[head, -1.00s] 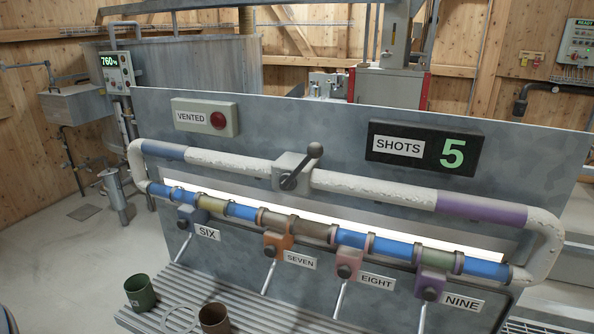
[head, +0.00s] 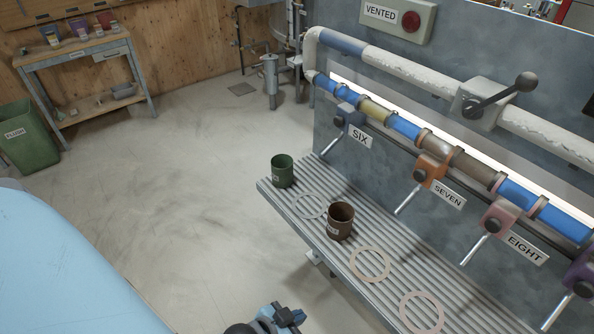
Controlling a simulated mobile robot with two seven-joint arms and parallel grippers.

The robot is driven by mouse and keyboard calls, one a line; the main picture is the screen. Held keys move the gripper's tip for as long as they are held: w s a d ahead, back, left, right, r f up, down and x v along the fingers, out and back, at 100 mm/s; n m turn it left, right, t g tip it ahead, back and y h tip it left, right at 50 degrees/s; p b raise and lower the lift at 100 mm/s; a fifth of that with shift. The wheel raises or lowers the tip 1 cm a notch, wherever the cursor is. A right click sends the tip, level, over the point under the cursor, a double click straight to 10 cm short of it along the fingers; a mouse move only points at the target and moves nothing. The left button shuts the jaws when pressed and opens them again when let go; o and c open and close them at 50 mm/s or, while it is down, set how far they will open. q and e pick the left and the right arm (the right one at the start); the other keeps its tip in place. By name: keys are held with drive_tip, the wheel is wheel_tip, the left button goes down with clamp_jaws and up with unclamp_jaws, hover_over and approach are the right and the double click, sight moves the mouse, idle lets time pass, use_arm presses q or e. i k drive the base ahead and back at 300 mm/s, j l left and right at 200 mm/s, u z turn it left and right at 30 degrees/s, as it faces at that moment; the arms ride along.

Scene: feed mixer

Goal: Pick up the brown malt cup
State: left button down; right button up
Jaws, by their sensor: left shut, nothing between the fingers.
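The brown malt cup (head: 340,222) stands upright on the ribbed grey shelf (head: 335,262), with a small label low on its side. Its open top faces up. My left gripper (head: 287,316) shows only partly at the bottom edge, below and to the left of the brown cup and apart from it. It is shut and empty. My right gripper is out of view.
A green cup (head: 282,171) stands near the shelf's left end. Pale rings lie on the shelf, one (head: 370,264) in front of the brown cup. Valves with handles hang over the shelf's back, such as the orange one (head: 431,171). A green bin (head: 28,138) stands far left.

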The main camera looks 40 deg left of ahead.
sight(340, 214)
drive_tip(key=u, duration=0.75)
drive_tip(key=j+z, duration=0.1)
drive_tip(key=z, duration=0.35)
drive_tip(key=j+z, duration=0.35)
drive_tip(key=j, duration=0.15)
drive_tip(key=j+z, duration=0.35)
drive_tip(key=j, duration=0.2)
drive_tip(key=j+z, duration=0.15)
drive_tip(key=j, duration=0.95)
